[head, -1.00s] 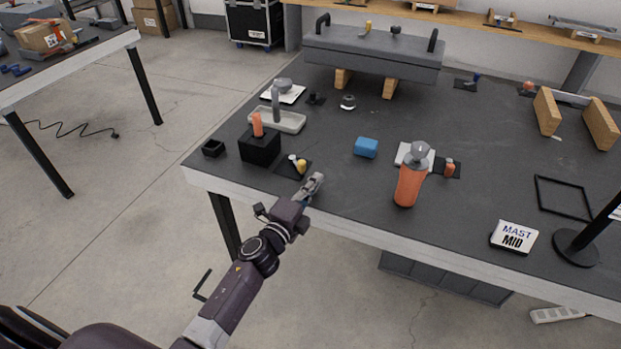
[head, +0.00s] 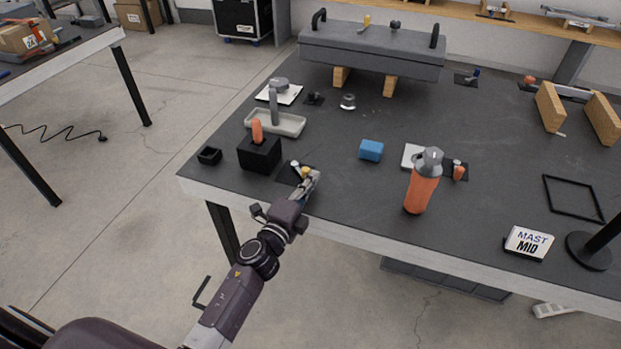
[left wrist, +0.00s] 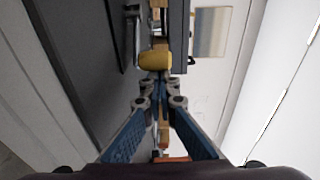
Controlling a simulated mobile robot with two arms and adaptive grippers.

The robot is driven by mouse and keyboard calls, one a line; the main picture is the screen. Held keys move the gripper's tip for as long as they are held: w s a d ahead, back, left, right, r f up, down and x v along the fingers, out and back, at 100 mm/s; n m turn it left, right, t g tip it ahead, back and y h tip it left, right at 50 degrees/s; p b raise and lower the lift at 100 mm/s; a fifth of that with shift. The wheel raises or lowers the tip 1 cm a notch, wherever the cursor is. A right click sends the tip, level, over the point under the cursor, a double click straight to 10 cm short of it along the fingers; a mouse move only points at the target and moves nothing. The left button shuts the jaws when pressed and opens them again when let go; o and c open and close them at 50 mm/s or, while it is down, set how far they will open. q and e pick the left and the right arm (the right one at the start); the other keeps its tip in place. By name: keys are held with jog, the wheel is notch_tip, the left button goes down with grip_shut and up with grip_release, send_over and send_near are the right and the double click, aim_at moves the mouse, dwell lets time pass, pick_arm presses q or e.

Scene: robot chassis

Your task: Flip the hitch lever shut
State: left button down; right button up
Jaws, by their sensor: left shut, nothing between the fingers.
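A small fitting with a black base plate (head: 287,177), a pale upright part (head: 295,165) and a yellow knob (head: 305,171) sits near the table's front left edge. The yellow knob looks like the end of its lever. My left gripper (head: 314,179) is shut and empty, right beside the yellow knob on its near right side. In the left wrist view, the yellow knob (left wrist: 155,62) is just beyond the closed fingertips (left wrist: 158,88). I cannot tell whether they touch. The fingers partly hide the fitting. My right gripper is out of view.
A black block with an orange handle (head: 257,131) stands just behind and left of the fitting. A grey tray (head: 290,127), blue block (head: 371,150) and orange bottle (head: 422,185) stand around it. The table between the fitting and the bottle is clear.

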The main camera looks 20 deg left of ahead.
pick_arm(q)
jog(key=shift+s+h, duration=0.1)
jog(key=shift+h, duration=0.2)
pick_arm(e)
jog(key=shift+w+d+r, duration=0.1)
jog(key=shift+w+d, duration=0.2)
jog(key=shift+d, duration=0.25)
pick_arm(q)
jog(key=shift+a+m, duration=0.15)
jog(key=shift+m, duration=0.15)
jog(key=shift+s+a+m+h, duration=0.15)
jog(key=shift+s+m+h, duration=0.15)
jog(key=shift+h, duration=0.3)
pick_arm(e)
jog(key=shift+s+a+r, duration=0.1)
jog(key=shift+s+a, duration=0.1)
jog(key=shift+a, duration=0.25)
